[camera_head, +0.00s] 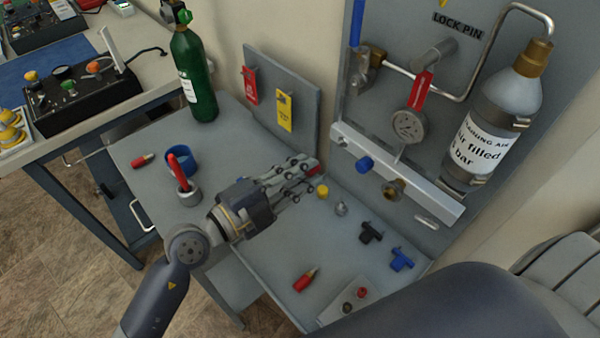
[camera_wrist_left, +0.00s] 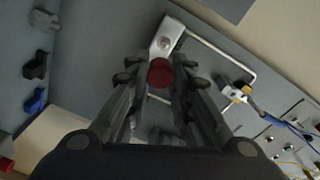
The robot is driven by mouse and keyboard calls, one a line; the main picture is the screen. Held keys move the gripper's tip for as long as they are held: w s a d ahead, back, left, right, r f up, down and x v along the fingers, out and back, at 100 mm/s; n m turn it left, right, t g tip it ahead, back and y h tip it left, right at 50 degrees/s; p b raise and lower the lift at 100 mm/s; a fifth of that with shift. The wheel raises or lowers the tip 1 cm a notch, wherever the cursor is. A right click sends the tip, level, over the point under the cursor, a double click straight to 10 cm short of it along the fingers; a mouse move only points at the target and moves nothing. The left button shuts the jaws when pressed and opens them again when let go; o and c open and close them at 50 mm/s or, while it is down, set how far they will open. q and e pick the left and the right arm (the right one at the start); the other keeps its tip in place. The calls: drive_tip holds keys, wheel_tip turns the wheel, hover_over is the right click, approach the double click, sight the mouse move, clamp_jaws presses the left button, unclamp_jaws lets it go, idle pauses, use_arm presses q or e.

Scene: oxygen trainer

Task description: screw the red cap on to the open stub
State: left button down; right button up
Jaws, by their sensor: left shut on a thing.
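My left gripper (camera_head: 306,178) is shut on the red cap (camera_head: 314,171), above the bench and left of the rail. In the left wrist view the red cap (camera_wrist_left: 160,72) sits between the fingertips, with a pale metal bar (camera_wrist_left: 167,33) behind it. The metal rail (camera_head: 430,195) on the wall panel carries a blue cap (camera_head: 364,163) and a brass stub (camera_head: 393,189) that looks open. The red cap is apart from the brass stub in the head view. My right gripper is not in view.
A yellow cap (camera_head: 322,191), a silver fitting (camera_head: 341,208), a black tee (camera_head: 370,232) and a blue tee (camera_head: 401,259) are on the bench near the rail. A gauge (camera_head: 407,126) hangs above it. A green cylinder (camera_head: 194,78) stands at the back left.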

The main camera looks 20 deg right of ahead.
use_arm(q)
drive_tip(key=shift+w+f+n+t, duration=0.1)
drive_tip(key=shift+w+n+t, duration=0.2)
drive_tip(key=shift+p+x, duration=1.1)
drive_tip(key=shift+x, duration=1.8)
drive_tip(key=shift+n+p, duration=0.3)
drive_tip(key=shift+p, duration=0.15)
